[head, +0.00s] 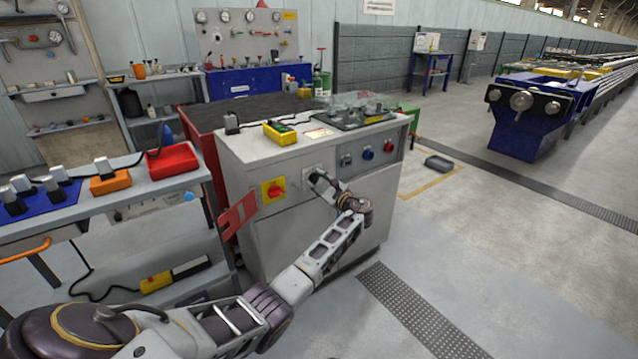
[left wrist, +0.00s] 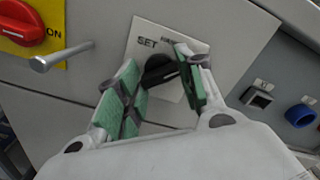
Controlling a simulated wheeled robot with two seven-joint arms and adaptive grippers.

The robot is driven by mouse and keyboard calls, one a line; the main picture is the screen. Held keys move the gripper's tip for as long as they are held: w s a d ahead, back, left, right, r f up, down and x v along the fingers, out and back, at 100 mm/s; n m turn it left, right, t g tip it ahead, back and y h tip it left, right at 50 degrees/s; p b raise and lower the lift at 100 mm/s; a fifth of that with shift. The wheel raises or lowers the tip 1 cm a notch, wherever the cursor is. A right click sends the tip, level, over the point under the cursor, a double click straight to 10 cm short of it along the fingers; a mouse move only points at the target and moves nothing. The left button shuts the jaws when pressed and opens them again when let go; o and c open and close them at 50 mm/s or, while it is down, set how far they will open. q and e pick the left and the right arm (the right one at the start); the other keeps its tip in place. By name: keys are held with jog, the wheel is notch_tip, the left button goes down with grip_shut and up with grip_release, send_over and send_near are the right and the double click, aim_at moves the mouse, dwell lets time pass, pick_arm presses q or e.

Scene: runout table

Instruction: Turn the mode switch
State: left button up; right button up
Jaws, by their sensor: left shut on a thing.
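The mode switch (left wrist: 158,68) is a black knob on a white plate (left wrist: 143,34) marked "SET"; the rest of the marking is hidden by my gripper. It is on the front of the grey cabinet (head: 300,228). My left gripper (head: 319,182) reaches the cabinet front in the head view. In the left wrist view its green-padded fingers (left wrist: 160,75) are on either side of the black knob, shut on it. The knob is partly covered by the right-hand finger. My right gripper is in neither view.
A red rotary switch (head: 277,190) on a yellow plate is left of the mode switch, with a metal pin (left wrist: 62,56) beside it. Round controls (head: 367,154) are to the right. A red plate (head: 237,214) stands out at the cabinet's left.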

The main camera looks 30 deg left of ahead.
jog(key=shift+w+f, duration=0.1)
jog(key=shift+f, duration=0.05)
pick_arm(q)
jog(key=shift+f+n+b, duration=0.1)
jog(key=shift+n+b, duration=0.55)
jog(key=shift+n, duration=0.95)
jog(key=n+b, duration=0.4)
jog(key=n, duration=0.3)
jog(key=shift+f+n, duration=0.15)
jog(key=shift+n, duration=0.15)
jog(key=n+b, duration=0.3)
jog(key=shift+n+b, duration=0.3)
jog(key=shift+n, duration=0.1)
jog(key=shift+n+b, duration=1.15)
jog(key=shift+n, duration=0.35)
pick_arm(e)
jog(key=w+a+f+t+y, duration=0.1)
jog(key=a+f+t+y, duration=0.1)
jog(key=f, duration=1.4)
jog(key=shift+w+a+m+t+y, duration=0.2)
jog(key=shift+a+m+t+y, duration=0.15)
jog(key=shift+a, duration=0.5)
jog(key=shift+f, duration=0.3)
pick_arm(q)
jog(key=o, duration=0.8)
jog(key=shift+o, duration=1.2)
jog(key=shift+r, duration=0.2)
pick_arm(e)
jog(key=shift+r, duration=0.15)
